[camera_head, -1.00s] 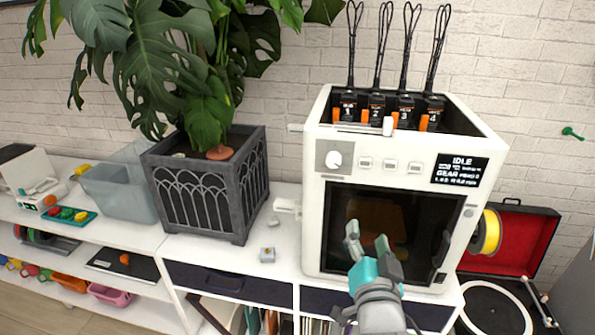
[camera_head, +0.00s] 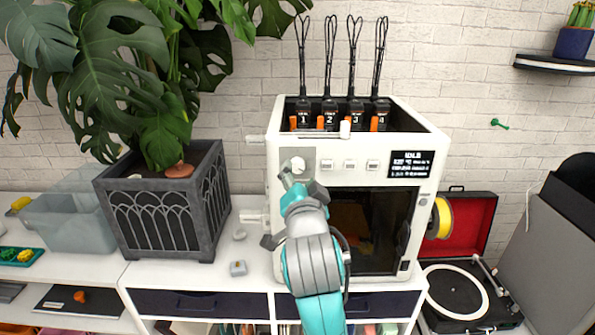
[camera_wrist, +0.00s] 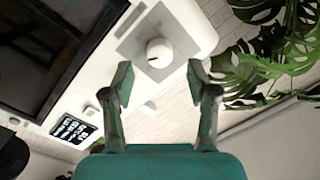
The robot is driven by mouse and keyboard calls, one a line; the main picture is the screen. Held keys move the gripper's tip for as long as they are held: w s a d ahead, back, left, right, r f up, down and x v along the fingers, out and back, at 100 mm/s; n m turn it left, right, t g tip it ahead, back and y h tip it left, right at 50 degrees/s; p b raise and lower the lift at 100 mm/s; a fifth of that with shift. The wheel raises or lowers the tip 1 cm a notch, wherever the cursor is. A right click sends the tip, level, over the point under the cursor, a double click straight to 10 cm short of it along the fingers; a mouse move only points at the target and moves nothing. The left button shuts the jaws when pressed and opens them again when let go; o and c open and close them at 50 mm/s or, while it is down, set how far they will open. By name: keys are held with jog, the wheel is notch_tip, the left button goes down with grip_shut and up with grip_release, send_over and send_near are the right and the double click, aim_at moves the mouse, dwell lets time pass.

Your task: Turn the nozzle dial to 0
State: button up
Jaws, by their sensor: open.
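The nozzle dial (camera_head: 298,165) is a round white knob on a grey square plate at the upper left of the white printer's front (camera_head: 345,180). In the wrist view the dial (camera_wrist: 159,52) lies ahead of and between the two fingers, and the picture is turned. My gripper (camera_wrist: 160,85) is open and empty, its fingers apart on both sides of the dial's line and short of it. In the head view my gripper (camera_head: 295,185) is just below the dial. The dial's setting cannot be read.
The printer's screen (camera_head: 410,164) reads IDLE, with small buttons (camera_head: 350,165) between it and the dial. A dark planter (camera_head: 165,205) with a large plant stands close on the left. A record player (camera_head: 455,292) is at right.

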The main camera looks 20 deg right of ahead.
aim_at(298, 168)
jog(key=shift+x, duration=1.7)
grip_shut()
